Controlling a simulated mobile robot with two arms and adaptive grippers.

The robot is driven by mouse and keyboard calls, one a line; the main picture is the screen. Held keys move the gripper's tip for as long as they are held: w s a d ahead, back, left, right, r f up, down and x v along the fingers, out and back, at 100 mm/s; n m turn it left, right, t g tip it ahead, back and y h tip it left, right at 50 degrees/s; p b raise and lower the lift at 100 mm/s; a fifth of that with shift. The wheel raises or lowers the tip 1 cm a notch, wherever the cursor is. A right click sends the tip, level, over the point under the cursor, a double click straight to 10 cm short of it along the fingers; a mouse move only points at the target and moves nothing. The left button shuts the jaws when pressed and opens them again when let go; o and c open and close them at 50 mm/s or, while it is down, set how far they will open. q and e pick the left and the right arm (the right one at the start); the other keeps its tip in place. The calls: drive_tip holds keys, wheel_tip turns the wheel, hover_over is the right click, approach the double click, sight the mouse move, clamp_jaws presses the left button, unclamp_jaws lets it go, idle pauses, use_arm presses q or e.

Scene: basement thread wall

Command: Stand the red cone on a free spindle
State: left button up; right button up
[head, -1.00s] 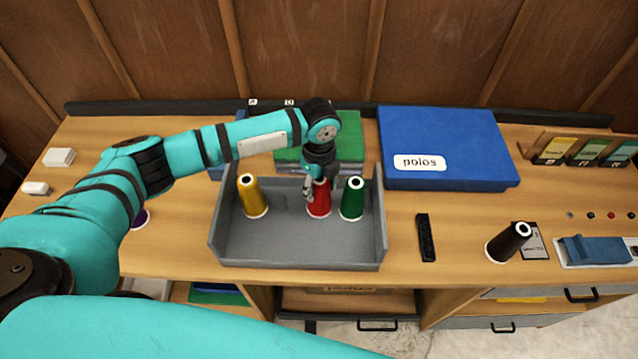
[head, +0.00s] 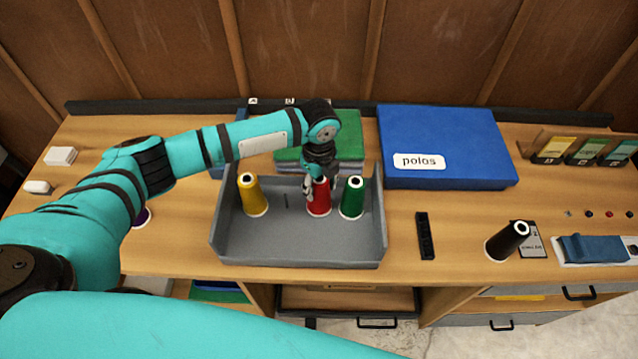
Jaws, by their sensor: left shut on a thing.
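The red cone (head: 319,201) stands upright in the grey tray (head: 300,248), between the yellow cone (head: 252,196) and the green cone (head: 353,199). My left gripper (head: 319,184) reaches down from above and is shut on the upper part of the red cone, hiding its top. The cone's base looks to be at the tray floor; whether it touches cannot be told. A thin dark upright, perhaps a spindle (head: 286,200), shows between the yellow and red cones. My right gripper is not in view.
A blue box labelled polos (head: 450,140) and a green stack (head: 340,128) lie behind the tray. A black bar (head: 425,236) and a black cone (head: 508,241) are to the right. A purple cone (head: 142,216) is partly hidden behind my left arm.

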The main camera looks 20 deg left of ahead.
use_arm(q)
drive_tip(key=shift+f, duration=0.15)
drive_tip(key=shift+f, duration=0.1)
drive_tip(key=o, duration=1.3)
drive_tip(key=shift+o, duration=0.2)
wheel_tip(320, 180, up, 12)
